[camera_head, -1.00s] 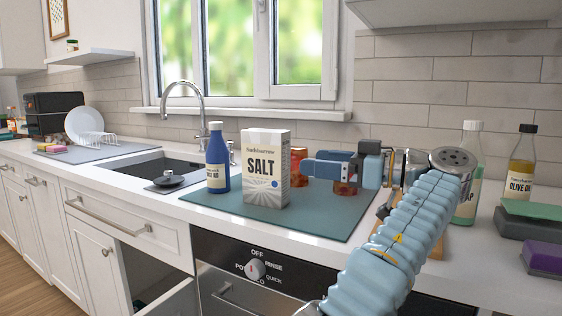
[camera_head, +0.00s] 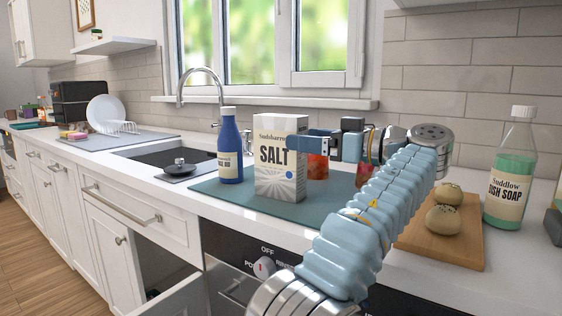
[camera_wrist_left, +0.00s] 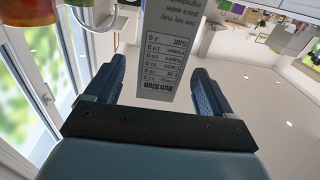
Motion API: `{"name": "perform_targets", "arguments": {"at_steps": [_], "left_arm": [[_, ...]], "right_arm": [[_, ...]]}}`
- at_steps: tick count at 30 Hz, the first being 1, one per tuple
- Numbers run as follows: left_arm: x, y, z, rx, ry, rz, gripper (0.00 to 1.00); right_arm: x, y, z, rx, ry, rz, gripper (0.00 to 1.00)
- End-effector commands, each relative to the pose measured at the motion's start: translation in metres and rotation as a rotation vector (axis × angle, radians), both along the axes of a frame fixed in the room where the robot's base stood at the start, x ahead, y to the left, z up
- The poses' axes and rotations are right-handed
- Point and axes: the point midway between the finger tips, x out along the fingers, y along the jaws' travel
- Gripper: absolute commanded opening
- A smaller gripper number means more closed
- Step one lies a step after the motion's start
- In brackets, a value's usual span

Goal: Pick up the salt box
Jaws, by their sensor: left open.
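The white salt box (camera_head: 280,172) stands upright on the teal mat (camera_head: 228,196), its "SALT" face toward me. In the left wrist view the box's grey nutrition side (camera_wrist_left: 170,50) shows upside down, in line with the gap between the two open fingers (camera_wrist_left: 158,75). I cannot tell whether the fingers touch the box. My right gripper is not in view.
A blue bottle (camera_head: 230,150) stands close to the left of the box. Red-orange jars (camera_head: 318,167) stand behind the gripper. A wooden board (camera_head: 446,250) with buns and a dish soap bottle (camera_head: 508,180) are at the right.

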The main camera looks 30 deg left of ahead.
Motion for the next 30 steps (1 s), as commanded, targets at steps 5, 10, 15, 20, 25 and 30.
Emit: {"name": "perform_targets", "arguments": {"at_steps": [5, 10, 15, 20, 25, 30], "left_arm": [[0.0, 0.016, -0.001, -0.001, 0.001, 0.001, 0.83], [0.0, 0.045, 0.0, -0.002, -0.001, 0.002, 0.83], [0.001, 0.053, 0.0, 0.0, 0.0, 0.0, 0.83], [0.001, 0.052, 0.0, 0.0, 0.0, 0.0, 0.75], [0.0, 0.052, 0.0, 0.0, 0.0, 0.0, 0.49], [0.0, 0.052, 0.0, 0.0, 0.0, 0.0, 0.23]], "right_arm": [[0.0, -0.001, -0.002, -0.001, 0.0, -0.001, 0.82], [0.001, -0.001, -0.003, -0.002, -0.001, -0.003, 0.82], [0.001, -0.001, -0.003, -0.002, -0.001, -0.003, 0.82], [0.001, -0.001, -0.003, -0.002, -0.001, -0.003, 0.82], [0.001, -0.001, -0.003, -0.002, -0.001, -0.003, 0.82], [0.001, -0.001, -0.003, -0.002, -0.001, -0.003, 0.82]]}}
